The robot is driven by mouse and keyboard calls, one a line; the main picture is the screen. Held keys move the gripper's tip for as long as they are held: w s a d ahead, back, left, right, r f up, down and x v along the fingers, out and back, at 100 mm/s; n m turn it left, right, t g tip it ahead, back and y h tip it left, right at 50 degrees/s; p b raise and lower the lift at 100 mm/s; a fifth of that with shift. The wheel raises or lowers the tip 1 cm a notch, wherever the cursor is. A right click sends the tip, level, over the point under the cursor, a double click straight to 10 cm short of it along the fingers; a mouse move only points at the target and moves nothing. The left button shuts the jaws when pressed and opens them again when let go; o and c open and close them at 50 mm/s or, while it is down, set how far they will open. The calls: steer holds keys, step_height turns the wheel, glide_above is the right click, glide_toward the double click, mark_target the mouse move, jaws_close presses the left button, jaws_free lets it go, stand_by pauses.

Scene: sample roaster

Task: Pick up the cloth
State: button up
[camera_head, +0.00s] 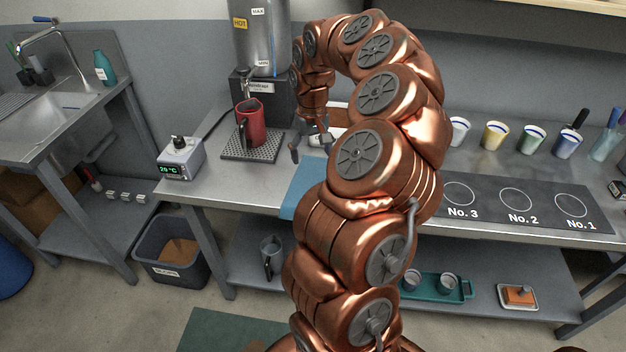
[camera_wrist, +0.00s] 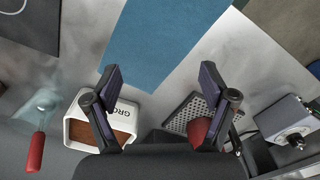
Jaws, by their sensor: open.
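A flat blue sheet (camera_head: 300,192) lies on the steel counter, partly hidden behind my arm. It shows as a plain blue strip in the wrist view (camera_wrist: 165,42). I cannot tell whether it is the cloth or a mat. A small orange-brown piece (camera_head: 519,296) on a pale dish on the lower shelf could also be a cloth; its material is unclear. My gripper (camera_head: 311,148) points down over the counter, behind the blue sheet and right of the red mug. In the wrist view its fingers (camera_wrist: 161,82) are wide apart with nothing between them.
A red mug (camera_head: 249,120) stands on a drip grate (camera_head: 262,151) beneath the water boiler (camera_head: 260,40). A white box (camera_wrist: 76,130) of brown grounds and a red-handled tool (camera_wrist: 37,145) are near the gripper. A temperature box (camera_head: 181,158) stands left. Several cups line the back right.

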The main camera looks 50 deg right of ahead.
mark_target(313, 183)
steer(key=f+b, duration=0.1)
steer(key=f, duration=0.3)
steer(key=f+b, duration=0.1)
steer(key=f, duration=0.4)
steer(key=shift+d, duration=0.2)
steer(key=shift+f+b, duration=0.6)
steer(key=shift+b, duration=0.05)
steer(key=shift+f, duration=0.1)
steer(key=shift+f+b, duration=0.35)
steer(key=shift+f, duration=0.1)
steer(key=shift+r, duration=0.1)
steer(key=shift+c, duration=1.2)
steer(key=shift+s+a, duration=0.1)
steer(key=c, duration=1.1)
